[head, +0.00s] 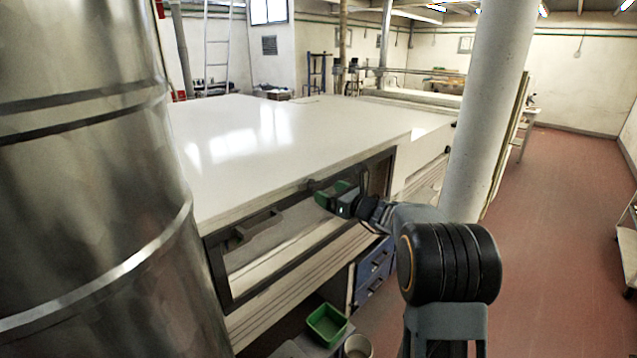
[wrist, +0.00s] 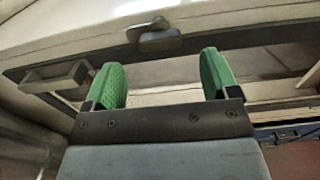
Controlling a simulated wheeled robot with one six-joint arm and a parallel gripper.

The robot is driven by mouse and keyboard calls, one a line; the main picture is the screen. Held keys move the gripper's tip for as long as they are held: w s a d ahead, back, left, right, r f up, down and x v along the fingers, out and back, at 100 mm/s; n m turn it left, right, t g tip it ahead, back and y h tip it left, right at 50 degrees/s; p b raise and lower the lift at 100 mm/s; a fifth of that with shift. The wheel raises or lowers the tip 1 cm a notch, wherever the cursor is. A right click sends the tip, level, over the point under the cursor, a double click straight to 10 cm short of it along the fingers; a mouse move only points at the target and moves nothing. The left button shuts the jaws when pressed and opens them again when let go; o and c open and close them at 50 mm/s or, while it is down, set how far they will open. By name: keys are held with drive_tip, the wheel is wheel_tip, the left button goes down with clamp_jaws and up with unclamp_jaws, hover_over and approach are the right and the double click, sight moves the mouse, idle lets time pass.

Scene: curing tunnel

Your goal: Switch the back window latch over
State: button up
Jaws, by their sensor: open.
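The window (head: 318,232) is a dark-framed opening in the side of the large white tunnel housing. A dark grey latch (wrist: 158,38) sits on its upper frame bar in the wrist view, a rounded piece lying roughly along the bar. In the head view the latch (head: 318,184) is small and partly hidden by my fingers. My gripper (head: 336,193) has green fingers and is in front of the window near the latch. In the wrist view my gripper (wrist: 162,70) is open and empty, with the latch beyond the gap between the fingertips, apart from both.
A grey pull handle (head: 258,224) sticks out at the window's left. A shiny metal cylinder (head: 90,180) fills the left, and a pale column (head: 488,110) stands at right. Blue drawers (head: 373,270) and a green bin (head: 327,324) are below. The red floor at right is open.

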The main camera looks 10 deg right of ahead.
sight(318, 187)
drive_tip(key=shift+p+x, duration=0.8)
drive_tip(key=shift+x, duration=1.85)
drive_tip(key=shift+c, duration=0.3)
drive_tip(key=c, duration=0.9)
drive_tip(key=shift+o, duration=0.2)
